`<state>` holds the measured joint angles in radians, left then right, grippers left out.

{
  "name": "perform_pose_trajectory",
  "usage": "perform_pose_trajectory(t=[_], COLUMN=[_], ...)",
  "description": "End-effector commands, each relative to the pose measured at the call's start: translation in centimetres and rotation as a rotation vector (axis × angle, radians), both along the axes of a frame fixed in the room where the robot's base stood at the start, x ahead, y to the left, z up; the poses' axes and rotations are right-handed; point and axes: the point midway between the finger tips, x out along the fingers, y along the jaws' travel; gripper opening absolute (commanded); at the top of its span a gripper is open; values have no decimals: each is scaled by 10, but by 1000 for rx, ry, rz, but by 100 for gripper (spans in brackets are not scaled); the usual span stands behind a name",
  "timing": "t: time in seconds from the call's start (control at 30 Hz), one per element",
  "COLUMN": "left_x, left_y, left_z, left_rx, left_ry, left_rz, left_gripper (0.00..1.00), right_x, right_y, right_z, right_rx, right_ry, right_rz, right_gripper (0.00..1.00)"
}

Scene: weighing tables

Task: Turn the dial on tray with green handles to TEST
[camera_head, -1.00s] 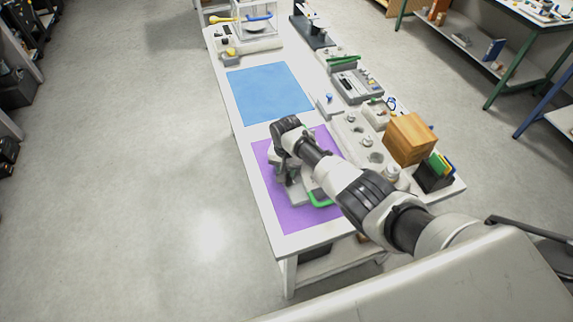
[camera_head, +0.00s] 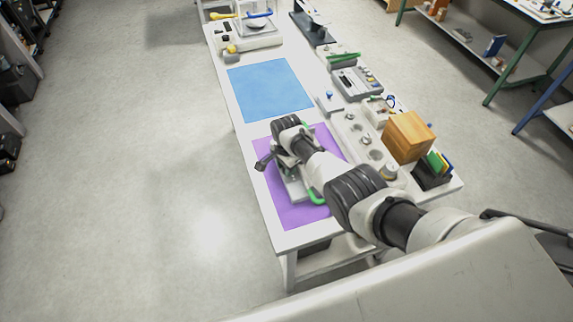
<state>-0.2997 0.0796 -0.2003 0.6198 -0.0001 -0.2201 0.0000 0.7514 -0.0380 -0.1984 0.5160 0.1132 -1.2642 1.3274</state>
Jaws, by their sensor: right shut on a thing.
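The tray with green handles (camera_head: 294,190) lies on the purple mat (camera_head: 290,214) at the near end of the white table. One green handle (camera_head: 315,196) shows at its right side; a bit of green also shows behind my wrist. My right gripper (camera_head: 282,168) is over the left part of the tray, pointing down, and is shut on what appears to be the dial. The dial and its markings are hidden under the gripper and too small to read. My left gripper is not in view.
A blue mat (camera_head: 268,91) lies clear farther along the table. To the right stand a grey holder with round wells (camera_head: 362,140), a wooden box (camera_head: 408,137) and a black bin (camera_head: 432,176). A balance (camera_head: 255,25) stands at the far end.

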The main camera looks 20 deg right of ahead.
Motion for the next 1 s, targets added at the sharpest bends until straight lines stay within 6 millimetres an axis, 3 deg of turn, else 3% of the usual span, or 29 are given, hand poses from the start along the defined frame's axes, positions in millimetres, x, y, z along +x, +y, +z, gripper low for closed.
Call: perform_pose_trajectory(t=[0.47,0.5,0.63,1.0], left_x=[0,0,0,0], left_y=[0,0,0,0], left_z=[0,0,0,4], left_rx=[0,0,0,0], left_ry=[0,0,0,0], left_rz=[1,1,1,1], left_gripper=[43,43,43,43], right_x=[1,1,1,1], right_y=[0,0,0,0], right_z=[1,1,1,6], right_rx=[0,0,-1,0], right_ry=[-2,-2,-1,-2], right_rz=[-14,-14,-13,-12], right_gripper=[7,35,55,57])
